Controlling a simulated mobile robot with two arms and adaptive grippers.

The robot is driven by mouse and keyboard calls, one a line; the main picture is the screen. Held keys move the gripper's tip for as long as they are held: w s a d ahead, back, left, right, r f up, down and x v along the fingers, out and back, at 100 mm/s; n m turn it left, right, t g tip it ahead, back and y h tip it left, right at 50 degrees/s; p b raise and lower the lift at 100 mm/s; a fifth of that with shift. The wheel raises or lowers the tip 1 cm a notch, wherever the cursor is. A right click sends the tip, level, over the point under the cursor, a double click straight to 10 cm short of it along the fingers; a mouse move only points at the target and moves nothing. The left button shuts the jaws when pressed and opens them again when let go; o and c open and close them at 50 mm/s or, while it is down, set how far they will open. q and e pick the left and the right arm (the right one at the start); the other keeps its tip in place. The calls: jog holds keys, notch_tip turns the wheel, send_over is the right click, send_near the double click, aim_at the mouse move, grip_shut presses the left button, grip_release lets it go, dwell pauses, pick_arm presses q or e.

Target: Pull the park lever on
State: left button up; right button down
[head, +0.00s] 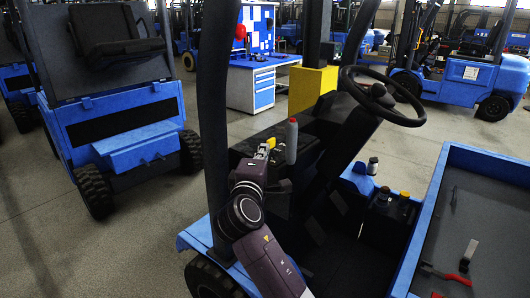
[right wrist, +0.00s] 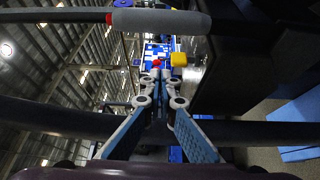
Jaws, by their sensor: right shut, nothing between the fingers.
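The park lever appears to be the upright one with a long grey grip (head: 291,141), left of the steering wheel in the head view. The grey grip (right wrist: 162,22) also lies across the top of the right wrist view. My right gripper (head: 268,146) is just left of the grip in the head view. In the right wrist view its fingers (right wrist: 156,76) are shut together and empty, with the grip beyond the tips and apart from them. The lever's base is partly hidden. My left gripper is not in view.
The steering wheel (head: 382,96) stands right of the lever. A dark post (head: 216,110) rises left of my right arm. A blue-rimmed tray (head: 432,215) holds red-handled pliers (head: 466,262). Other blue forklifts stand behind.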

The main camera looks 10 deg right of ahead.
jog(key=p+x, duration=0.1)
jog(key=x, duration=0.5)
jog(key=shift+d+r, duration=0.1)
jog(key=shift+s+d+p, duration=1.1)
jog(key=shift+p, duration=0.15)
jog(key=shift+s+d, duration=0.3)
